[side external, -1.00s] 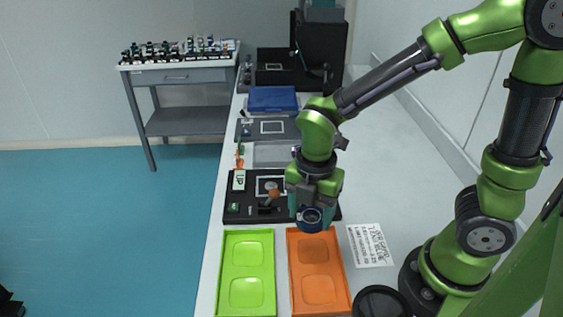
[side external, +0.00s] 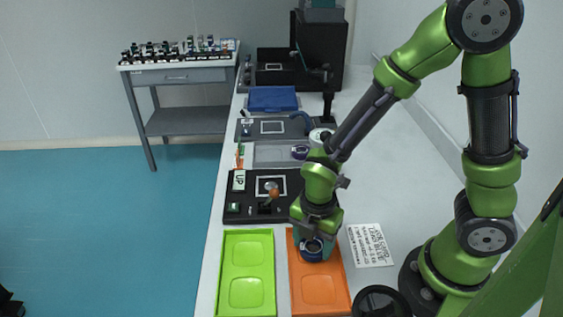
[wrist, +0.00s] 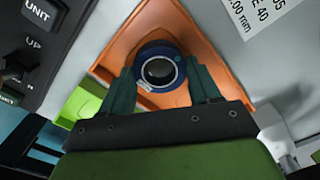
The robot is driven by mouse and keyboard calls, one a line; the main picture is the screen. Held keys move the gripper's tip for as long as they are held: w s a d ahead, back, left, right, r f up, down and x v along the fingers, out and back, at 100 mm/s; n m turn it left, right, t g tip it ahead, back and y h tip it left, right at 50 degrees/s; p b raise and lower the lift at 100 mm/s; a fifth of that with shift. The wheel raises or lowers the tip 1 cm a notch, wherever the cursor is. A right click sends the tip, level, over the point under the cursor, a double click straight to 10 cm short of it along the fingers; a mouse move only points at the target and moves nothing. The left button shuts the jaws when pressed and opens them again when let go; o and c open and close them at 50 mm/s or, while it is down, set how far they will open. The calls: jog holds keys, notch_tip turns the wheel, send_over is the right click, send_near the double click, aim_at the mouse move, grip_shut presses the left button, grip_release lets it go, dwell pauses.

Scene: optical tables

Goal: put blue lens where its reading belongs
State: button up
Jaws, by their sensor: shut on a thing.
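The blue lens (side external: 312,254), a round dark-blue ring with clear glass, is held between the fingers of my gripper (side external: 313,242). In the wrist view the lens (wrist: 143,53) sits between the two teal fingertips (wrist: 162,80), shut on its sides. It is over the far compartment of the orange tray (side external: 341,297); I cannot tell whether it touches the tray floor. The green tray (side external: 248,268), with two empty compartments, lies to the left. A printed card (side external: 369,245) lies to the right of the orange tray; its wrist-view text is cut off.
A purple-ringed round part (side external: 300,152) sits farther back, near a blue box (side external: 272,98). A black ring-shaped item (side external: 381,302) is at the front right. The right tabletop is mostly clear.

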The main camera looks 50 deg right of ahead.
jog(key=shift+f, duration=0.1)
jog(key=o, duration=1.2)
jog(key=shift+c, duration=0.2)
notch_tip(320, 180, up, 11)
notch_tip(320, 180, up, 7)
jog(key=m+t+y, duration=0.1)
jog(key=m+t, duration=0.2)
jog(key=m, duration=0.8)
send_over(312, 246)
jog(key=d, duration=0.3)
jog(key=s+d+r+m+t+y, duration=0.1)
jog(key=s+d+r+m+t, duration=0.1)
jog(key=m, duration=1.1)
notch_tip(312, 246, up, 4)
jog(key=shift+d+f+t, duration=0.25)
jog(key=shift+d+t, duration=0.6)
jog(key=shift+t, duration=0.25)
